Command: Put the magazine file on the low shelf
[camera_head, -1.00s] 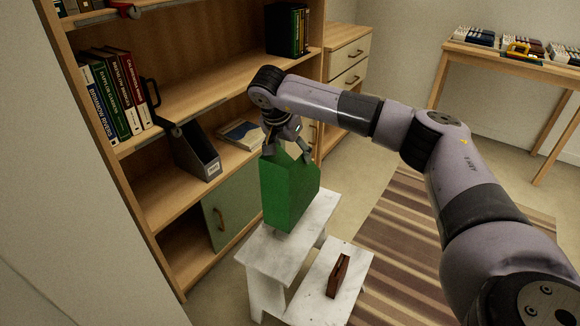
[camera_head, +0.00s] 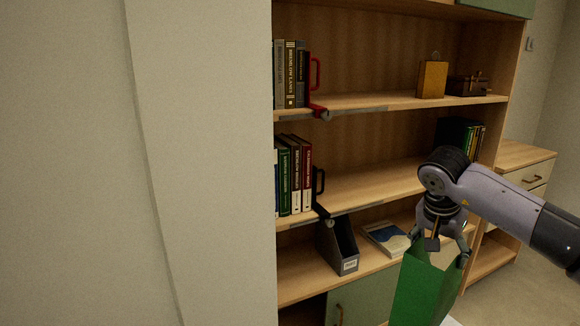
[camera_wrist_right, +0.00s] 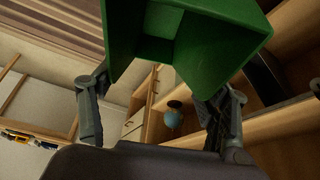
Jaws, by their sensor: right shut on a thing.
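The green magazine file (camera_head: 424,290) is upright in the lower right of the head view, in front of the bookcase; its base is cut off by the frame. My right gripper (camera_head: 448,250) is shut on its upper edge from above. In the right wrist view the file (camera_wrist_right: 185,40) fills the top, between the two fingers (camera_wrist_right: 155,112). The low shelf (camera_head: 296,286) holds a dark grey magazine file (camera_head: 342,250) and a flat blue-and-white book (camera_head: 386,238). My left gripper is not in view.
Above, a shelf holds upright books (camera_head: 293,175) with a black bookend (camera_head: 319,190). A green cabinet door (camera_head: 358,300) is below the low shelf. A bare stretch of low shelf lies left of the grey file. A pale wall panel (camera_head: 205,160) stands at left.

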